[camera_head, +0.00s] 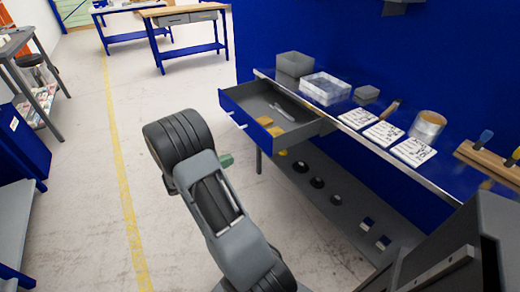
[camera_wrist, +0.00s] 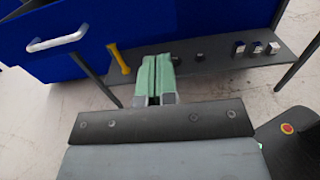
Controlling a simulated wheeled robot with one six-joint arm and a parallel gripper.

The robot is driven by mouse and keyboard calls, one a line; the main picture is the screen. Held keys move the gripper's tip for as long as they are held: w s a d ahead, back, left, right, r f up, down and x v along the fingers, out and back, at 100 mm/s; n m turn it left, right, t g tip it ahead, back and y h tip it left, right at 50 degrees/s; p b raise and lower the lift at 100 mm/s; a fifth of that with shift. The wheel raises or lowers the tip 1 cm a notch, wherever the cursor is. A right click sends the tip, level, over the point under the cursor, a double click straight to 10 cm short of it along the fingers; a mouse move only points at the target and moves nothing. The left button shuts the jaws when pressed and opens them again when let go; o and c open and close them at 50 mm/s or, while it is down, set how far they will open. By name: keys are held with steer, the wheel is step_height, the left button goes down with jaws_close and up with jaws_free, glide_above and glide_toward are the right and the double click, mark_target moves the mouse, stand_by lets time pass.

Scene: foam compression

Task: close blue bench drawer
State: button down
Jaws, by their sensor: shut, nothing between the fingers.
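The blue bench drawer (camera_head: 244,121) is pulled out from under the workbench top in the head view. Its grey inside holds a pale tool (camera_head: 282,113) and small yellow items. In the wrist view its blue front (camera_wrist: 75,62) and light bar handle (camera_wrist: 57,40) fill the upper left. My gripper (camera_head: 226,160) shows as a small green tip in front of and below the drawer front, apart from it. In the wrist view its green fingers (camera_wrist: 152,78) are together and empty, to the right of the handle.
The workbench top (camera_head: 347,122) carries boxes, a clear bin (camera_head: 325,88), printed cards (camera_head: 384,133) and a tin (camera_head: 427,126). A grey lower shelf (camera_head: 345,205) holds several small parts. Open floor (camera_head: 90,200) lies left of my arm.

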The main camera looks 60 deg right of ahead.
mark_target(266, 144)
steer(key=b+x, duration=0.1)
steer(key=x, duration=1.2)
steer(key=shift+s+d, duration=0.1)
steer(key=shift+d, duration=0.2)
steer(key=shift+d, duration=0.15)
